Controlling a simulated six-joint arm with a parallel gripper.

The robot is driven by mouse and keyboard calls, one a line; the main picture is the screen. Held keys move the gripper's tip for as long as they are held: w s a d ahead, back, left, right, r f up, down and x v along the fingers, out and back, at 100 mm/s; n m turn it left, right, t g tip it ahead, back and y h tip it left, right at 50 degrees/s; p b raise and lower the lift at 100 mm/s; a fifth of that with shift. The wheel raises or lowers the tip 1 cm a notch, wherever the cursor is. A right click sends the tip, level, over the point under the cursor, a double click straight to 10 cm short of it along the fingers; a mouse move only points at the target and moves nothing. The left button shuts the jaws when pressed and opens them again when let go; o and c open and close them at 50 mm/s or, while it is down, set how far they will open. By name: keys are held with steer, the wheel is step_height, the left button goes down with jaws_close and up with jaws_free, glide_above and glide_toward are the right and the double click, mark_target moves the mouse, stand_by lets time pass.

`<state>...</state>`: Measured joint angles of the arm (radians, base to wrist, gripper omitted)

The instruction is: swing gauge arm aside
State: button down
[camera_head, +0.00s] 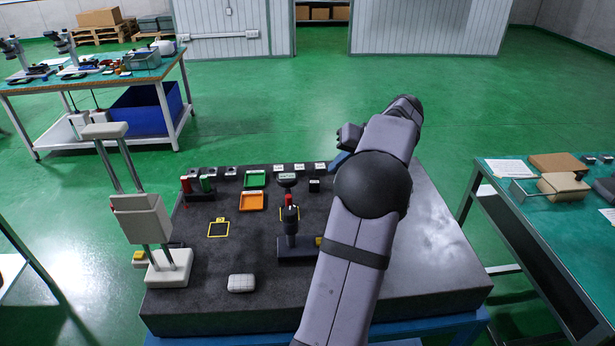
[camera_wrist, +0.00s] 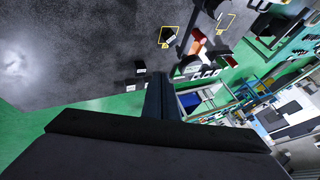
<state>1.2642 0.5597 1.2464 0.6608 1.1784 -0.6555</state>
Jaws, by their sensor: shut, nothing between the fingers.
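A gauge stand (camera_head: 290,242) with a dark base and upright post stands on the dark stone plate (camera_head: 420,262). My forearm hides part of the plate right of the stand.
A white column gauge (camera_head: 142,218) stands at the plate's left. A pale rounded block (camera_head: 241,283) is in front. The plate's right side is clear.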

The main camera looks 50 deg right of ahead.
steer(key=w+a+f+p, duration=0.2)
steer(key=w+f+p, duration=0.4)
steer(key=w+f, duration=0.1)
steer(key=shift+w, duration=0.75)
steer(key=shift+a, duration=0.1)
